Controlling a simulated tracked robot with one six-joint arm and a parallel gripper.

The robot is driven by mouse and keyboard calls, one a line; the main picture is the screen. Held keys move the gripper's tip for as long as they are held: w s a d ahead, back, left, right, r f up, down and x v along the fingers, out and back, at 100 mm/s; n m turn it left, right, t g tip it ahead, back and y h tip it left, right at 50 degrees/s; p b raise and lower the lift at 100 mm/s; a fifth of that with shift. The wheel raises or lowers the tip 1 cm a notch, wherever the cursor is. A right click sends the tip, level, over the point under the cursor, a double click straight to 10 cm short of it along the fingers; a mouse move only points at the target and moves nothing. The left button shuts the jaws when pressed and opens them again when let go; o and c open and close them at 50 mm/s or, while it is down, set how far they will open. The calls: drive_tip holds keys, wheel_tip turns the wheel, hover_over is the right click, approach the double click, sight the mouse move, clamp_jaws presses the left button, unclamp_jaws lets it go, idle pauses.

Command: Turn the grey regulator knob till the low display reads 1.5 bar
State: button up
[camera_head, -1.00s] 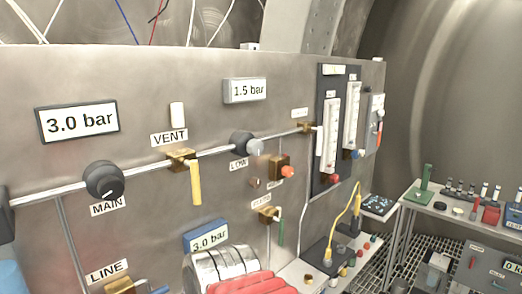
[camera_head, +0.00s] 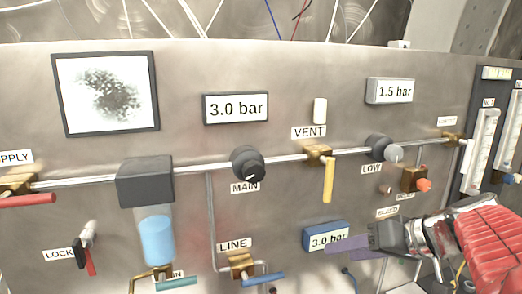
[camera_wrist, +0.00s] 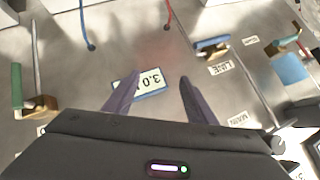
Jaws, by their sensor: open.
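The regulator knob marked LOW (camera_head: 381,148) is dark with a light grey end and sits on the pipe on the steel panel. The low display (camera_head: 391,91) above it reads 1.5 bar. My gripper (camera_head: 335,249) is below and left of the knob, its purple fingers pointing left in the head view, apart from the knob. In the wrist view my gripper (camera_wrist: 159,76) shows two spread fingers with nothing between them but the blue-framed 3.0 bar display (camera_wrist: 150,82) behind. The knob is not clearly seen in the wrist view.
The black MAIN knob (camera_head: 248,164) and its 3.0 bar display (camera_head: 236,108) are left of the LOW knob. The yellow VENT lever (camera_head: 328,181) hangs between them. An orange-knobbed brass valve (camera_head: 414,179) sits close below right. The blue LINE lever (camera_head: 263,279) is low.

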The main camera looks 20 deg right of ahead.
drive_tip(key=s+d+r+t+h, duration=0.1)
drive_tip(key=s+d+r+t, duration=0.1)
drive_tip(key=d+r+t, duration=0.5)
drive_tip(key=t+h, duration=0.2)
drive_tip(key=h, duration=0.1)
approach(397, 155)
drive_tip(key=s, duration=0.5)
drive_tip(key=shift+s+d+n, duration=0.1)
drive_tip(key=shift+d+n, duration=0.15)
drive_tip(key=shift+n, duration=0.15)
drive_tip(key=shift+w+a, duration=0.2)
drive_tip(key=shift+w, duration=3.25)
drive_tip(key=shift+w+a, duration=0.15)
drive_tip(key=shift+w, duration=3.35)
drive_tip(key=c, duration=1)
drive_tip(key=shift+c, duration=0.2)
